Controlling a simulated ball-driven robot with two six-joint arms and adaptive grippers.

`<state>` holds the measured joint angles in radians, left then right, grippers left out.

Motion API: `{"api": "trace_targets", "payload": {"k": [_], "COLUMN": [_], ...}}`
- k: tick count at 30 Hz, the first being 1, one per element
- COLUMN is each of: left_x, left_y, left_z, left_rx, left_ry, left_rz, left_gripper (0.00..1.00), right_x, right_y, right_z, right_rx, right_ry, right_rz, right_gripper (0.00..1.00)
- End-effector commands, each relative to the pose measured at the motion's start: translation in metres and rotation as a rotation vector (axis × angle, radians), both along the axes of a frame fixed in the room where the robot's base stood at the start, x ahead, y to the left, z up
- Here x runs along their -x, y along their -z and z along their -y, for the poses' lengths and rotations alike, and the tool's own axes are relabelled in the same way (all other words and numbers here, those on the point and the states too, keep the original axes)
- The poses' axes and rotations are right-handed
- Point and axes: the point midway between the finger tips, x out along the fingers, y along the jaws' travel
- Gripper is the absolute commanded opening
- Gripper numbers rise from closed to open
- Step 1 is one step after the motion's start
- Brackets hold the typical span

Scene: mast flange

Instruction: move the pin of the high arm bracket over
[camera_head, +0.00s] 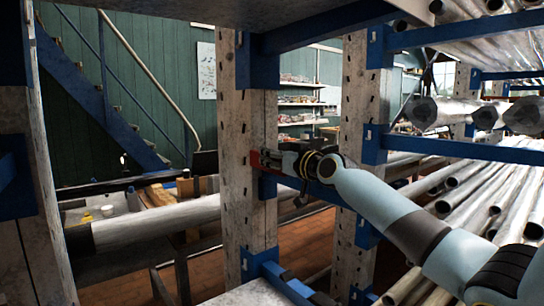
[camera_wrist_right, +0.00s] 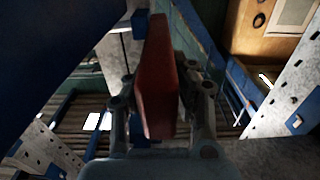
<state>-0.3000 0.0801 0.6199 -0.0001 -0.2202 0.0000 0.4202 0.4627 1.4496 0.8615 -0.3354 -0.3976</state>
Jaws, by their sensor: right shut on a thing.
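A flat red piece, which I take to be the pin (camera_head: 255,158), shows at the front of the perforated grey post (camera_head: 236,190) in the head view. In the right wrist view the red pin (camera_wrist_right: 158,75) stands upright between the fingers. My right gripper (camera_head: 272,159) comes in from the right and is shut on it, close beside the post. The fingers also show in the right wrist view (camera_wrist_right: 158,95). Whether the pin sits in the post or only touches it cannot be told. My left gripper is not in view.
Blue rack arms (camera_head: 470,149) with metal tubes (camera_head: 475,190) fill the right side. Another perforated post (camera_head: 362,120) stands behind my right arm. A blue shelf beam (camera_head: 325,22) hangs above. A thick pipe (camera_head: 150,222) lies at left.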

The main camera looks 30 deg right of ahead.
Motion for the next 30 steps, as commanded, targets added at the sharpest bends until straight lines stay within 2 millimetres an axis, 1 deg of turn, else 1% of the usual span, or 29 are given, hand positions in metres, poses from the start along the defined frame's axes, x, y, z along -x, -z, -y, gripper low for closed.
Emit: {"api": "trace_targets", "payload": {"k": [3, 6, 9, 12, 18, 19, 24, 30], "left_x": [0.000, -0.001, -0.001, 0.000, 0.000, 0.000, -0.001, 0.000], "left_y": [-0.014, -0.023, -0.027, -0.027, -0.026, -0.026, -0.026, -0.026], "left_z": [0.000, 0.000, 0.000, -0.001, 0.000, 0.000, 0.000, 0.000], "left_rx": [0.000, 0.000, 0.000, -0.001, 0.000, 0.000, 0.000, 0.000], "left_ry": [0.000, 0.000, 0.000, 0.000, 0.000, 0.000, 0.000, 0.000], "left_rz": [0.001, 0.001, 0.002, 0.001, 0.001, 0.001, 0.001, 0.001], "left_gripper": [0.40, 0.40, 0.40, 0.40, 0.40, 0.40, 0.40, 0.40], "right_x": [0.002, 0.003, 0.004, 0.004, 0.004, 0.004, 0.004, 0.004], "right_y": [-0.003, -0.002, -0.002, 0.000, 0.001, 0.001, 0.001, 0.001], "right_z": [-0.020, -0.038, -0.050, -0.054, -0.053, -0.053, -0.053, -0.053], "right_rx": [-0.002, -0.002, 0.000, 0.001, 0.000, 0.000, 0.000, 0.000], "right_ry": [-0.003, -0.003, -0.002, -0.001, -0.002, -0.002, -0.001, -0.001], "right_rz": [-0.001, -0.003, -0.002, -0.002, -0.002, -0.002, -0.002, -0.001], "right_gripper": [0.00, 0.00, 0.00, 0.00, 0.00, 0.23, 0.44, 0.44]}}
